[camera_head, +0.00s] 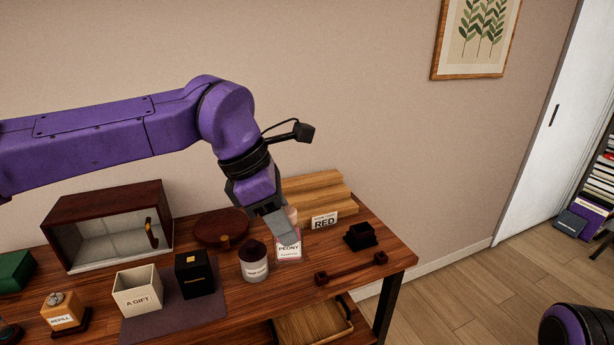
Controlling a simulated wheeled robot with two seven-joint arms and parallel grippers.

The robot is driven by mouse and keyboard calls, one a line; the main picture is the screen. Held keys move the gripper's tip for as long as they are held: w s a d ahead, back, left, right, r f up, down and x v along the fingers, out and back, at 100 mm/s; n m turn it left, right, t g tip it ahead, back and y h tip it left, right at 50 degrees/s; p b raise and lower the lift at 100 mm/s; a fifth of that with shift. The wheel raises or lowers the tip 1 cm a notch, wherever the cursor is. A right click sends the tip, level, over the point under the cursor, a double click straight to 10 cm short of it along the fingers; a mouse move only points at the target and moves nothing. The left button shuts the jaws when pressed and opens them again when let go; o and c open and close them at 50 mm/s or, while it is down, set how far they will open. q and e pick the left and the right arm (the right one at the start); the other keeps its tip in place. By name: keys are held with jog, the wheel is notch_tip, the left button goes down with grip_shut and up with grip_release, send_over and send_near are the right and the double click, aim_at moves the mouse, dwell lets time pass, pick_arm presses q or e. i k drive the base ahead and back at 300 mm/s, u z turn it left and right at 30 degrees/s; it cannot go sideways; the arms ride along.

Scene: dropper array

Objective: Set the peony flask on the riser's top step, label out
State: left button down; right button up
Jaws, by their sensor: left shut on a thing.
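The peony flask (289,254) is a small, pale flask with a reddish-edged label reading PEONY that faces me. My left gripper (284,228) comes down from above and is shut on its upper part, which the fingers hide. The flask looks upright. I cannot tell whether its base touches the table. The wooden riser (318,184) is stepped and stands against the wall, just behind my gripper. My gripper hides part of its left side. My right gripper is out of view.
A RED card (324,221) stands in front of the riser. A dark-lidded jar (254,262) is close left of the flask. A dark holder (360,236) and a dark bar (350,268) lie to the right. Boxes and a display case (108,198) fill the left.

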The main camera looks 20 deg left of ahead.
aim_at(304, 178)
jog(key=i, duration=1.4)
